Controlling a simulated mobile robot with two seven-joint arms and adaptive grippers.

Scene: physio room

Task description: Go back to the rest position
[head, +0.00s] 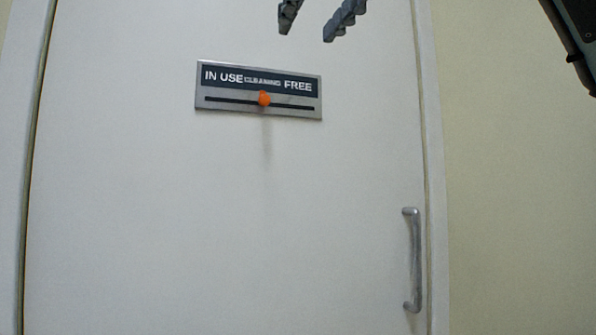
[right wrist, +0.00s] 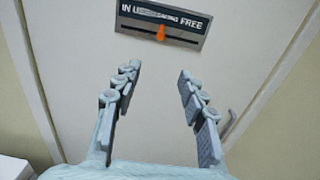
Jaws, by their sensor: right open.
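My right gripper (head: 315,20) is at the top of the head view, cut off by the edge, with its two fingers apart and nothing between them. In the right wrist view its fingers (right wrist: 158,105) are spread and empty, apart from the sign. A sign plate (head: 222,104) on the door reads IN USE, CLEANING, FREE; it also shows in the right wrist view (right wrist: 183,37). Its orange slider knob (head: 264,98) sits in the slot under CLEANING, and it also shows in the right wrist view (right wrist: 160,33). My left gripper is not in view.
The white door (head: 230,220) fills most of the head view and looks closed. A metal pull handle (head: 415,260) is at its lower right. A beige wall (head: 510,180) is to the right. A white object (right wrist: 14,168) shows at the lower left of the right wrist view.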

